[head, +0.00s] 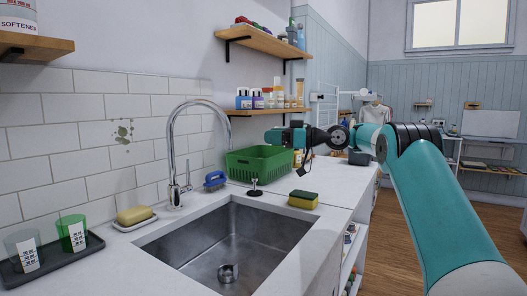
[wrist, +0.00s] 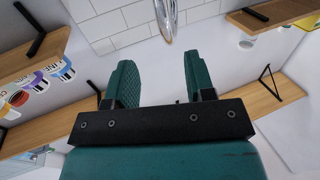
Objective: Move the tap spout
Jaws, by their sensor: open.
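The chrome tap spout (head: 183,112) arches up behind the sink and hooks over the sink's left part in the head view. Its lever stands at the base. In the wrist view a piece of the spout (wrist: 166,20) shows at the top, beyond and between the fingertips. My gripper (head: 271,136) points left toward the tap, to the right of the spout and apart from it, above the green basket. In the wrist view my gripper (wrist: 158,72) has its two green fingers wide apart, with nothing between them.
The steel sink (head: 205,270) is set in a white counter. A green basket (head: 258,164), blue brush (head: 215,180), sponge (head: 303,199), soap dish (head: 135,222) and cup tray (head: 60,262) surround it. Wooden shelves (head: 255,41) hang on the wall above.

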